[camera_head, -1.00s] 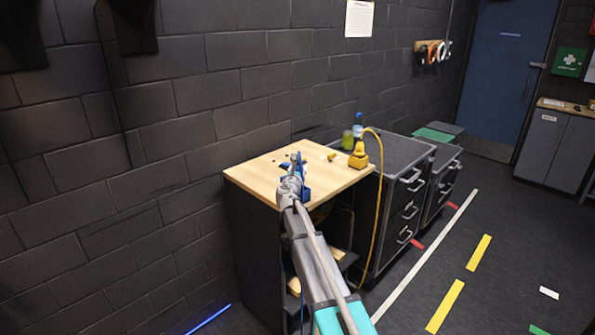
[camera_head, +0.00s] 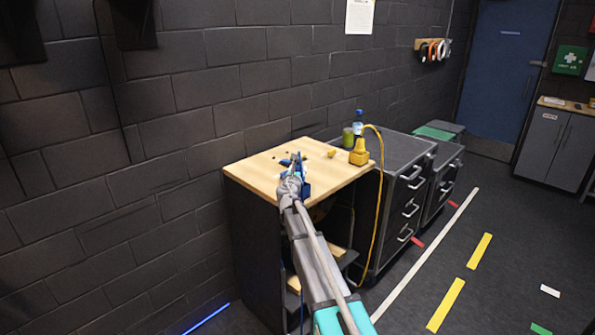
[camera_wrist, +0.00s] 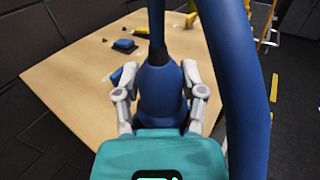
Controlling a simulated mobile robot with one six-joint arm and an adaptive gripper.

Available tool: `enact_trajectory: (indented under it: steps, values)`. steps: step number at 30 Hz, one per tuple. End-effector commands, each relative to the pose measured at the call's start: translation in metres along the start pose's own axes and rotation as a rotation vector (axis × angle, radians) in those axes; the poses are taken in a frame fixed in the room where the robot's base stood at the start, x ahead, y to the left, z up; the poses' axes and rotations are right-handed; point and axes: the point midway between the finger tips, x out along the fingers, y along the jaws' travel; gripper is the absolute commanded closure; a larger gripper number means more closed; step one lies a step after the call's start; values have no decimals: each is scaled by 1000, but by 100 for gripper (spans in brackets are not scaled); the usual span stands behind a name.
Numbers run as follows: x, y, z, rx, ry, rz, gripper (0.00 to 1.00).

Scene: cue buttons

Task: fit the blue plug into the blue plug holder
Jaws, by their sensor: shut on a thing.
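My gripper (camera_wrist: 160,95) is shut on the blue plug (camera_wrist: 160,78), with one finger on each side of its thick body. A thick blue cable (camera_wrist: 240,90) arches down the right of the wrist view. In the head view my gripper (camera_head: 296,168) is over the wooden tabletop, with blue plug parts (camera_head: 306,188) beside it. A small blue piece (camera_wrist: 124,45), likely the blue plug holder, sits on the tabletop beyond the plug, apart from it. Another bit of blue (camera_wrist: 116,76) shows left of the plug, partly hidden by a finger; I cannot tell what it is.
The wooden tabletop (camera_head: 250,176) has several small dark marks or holes. A yellow plug (camera_head: 359,156) with a yellow cable stands at its right edge, and a small yellow piece (camera_head: 332,153) lies nearby.

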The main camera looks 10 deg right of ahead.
Motion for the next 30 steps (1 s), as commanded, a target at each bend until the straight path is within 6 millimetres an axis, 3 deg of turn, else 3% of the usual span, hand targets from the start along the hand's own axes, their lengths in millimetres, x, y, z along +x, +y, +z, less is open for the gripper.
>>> enact_trajectory:
  steps: [30]
  values:
    - [0, 0, -12, 0, 0, 0, 100]
